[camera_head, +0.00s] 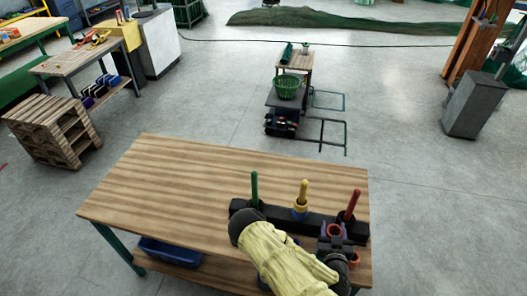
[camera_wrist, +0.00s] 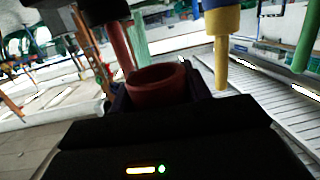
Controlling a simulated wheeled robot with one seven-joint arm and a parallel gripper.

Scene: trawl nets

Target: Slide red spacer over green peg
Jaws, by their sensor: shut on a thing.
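My gripper (camera_head: 335,238) is shut on a red spacer (camera_head: 334,230), a short open ring, at the right end of the table. The red spacer also shows between the fingers in the wrist view (camera_wrist: 156,84). A black base holds the upright green peg (camera_head: 254,188) at its left end, with no ring on its visible part. The green peg also shows at the upper right of the wrist view (camera_wrist: 305,42), which looks upside down. The held spacer is apart from the green peg, near the red peg (camera_head: 351,205) in the head view.
The yellow peg (camera_head: 303,192) stands mid-base with yellow and blue rings low on it. Another reddish piece (camera_head: 354,260) lies beside my gripper, partly hidden. My arm covers the table's front right. The wooden table's left half (camera_head: 160,190) is clear.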

